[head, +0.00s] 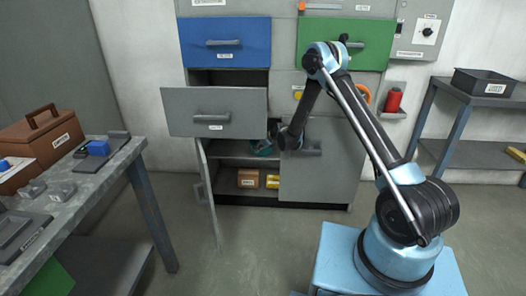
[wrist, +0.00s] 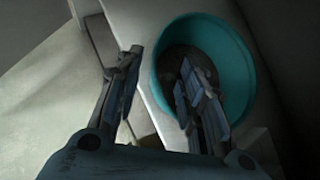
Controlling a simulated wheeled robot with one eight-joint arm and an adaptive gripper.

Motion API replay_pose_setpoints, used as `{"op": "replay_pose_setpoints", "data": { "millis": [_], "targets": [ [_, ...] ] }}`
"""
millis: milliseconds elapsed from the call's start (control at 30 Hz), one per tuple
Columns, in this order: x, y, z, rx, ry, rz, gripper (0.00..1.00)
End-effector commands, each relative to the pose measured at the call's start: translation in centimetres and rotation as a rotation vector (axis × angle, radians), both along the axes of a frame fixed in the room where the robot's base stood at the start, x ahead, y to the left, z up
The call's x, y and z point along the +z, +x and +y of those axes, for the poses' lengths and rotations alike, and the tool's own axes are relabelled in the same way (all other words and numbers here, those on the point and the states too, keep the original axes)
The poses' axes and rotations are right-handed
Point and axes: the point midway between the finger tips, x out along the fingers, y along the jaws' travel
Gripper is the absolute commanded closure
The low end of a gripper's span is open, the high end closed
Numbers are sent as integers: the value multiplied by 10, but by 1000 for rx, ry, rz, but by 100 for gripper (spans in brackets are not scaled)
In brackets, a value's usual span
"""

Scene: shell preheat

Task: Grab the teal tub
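The teal tub (wrist: 235,48) is a round, open tub on a shelf inside the grey cabinet. In the head view only a small part of the tub (head: 262,151) shows beside my arm's end. My gripper (wrist: 159,72) is open in the wrist view. Its right finger overlaps the tub's opening and its left finger is outside, so the tub's near-left rim lies between them in the picture. I cannot tell whether either finger touches the tub or how deep the right one reaches. The gripper is mostly hidden in the head view.
A pulled-out grey drawer (head: 213,112) hangs above the cabinet opening. The left cabinet door (head: 209,190) stands open; the right door (head: 322,160) looks closed. A brown box (head: 248,178) and a yellow item (head: 272,181) sit on the lower shelf. A workbench (head: 90,180) stands left.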

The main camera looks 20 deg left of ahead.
Motion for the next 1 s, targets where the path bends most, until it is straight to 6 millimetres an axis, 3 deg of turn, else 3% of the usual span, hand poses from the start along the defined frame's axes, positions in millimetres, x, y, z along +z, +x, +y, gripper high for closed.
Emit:
{"op": "replay_pose_setpoints", "data": {
  "millis": [333, 700, 733, 900, 1000],
  "targets": [
    [-30, 16, 27, 0, 1, 1, 64],
    [-35, 19, 31, 1, 0, 1, 64],
    [-35, 19, 31, 0, 0, 0, 66],
    [-35, 19, 31, 0, 0, 0, 100],
    [-35, 19, 31, 0, 0, 0, 100]
  ]
}}
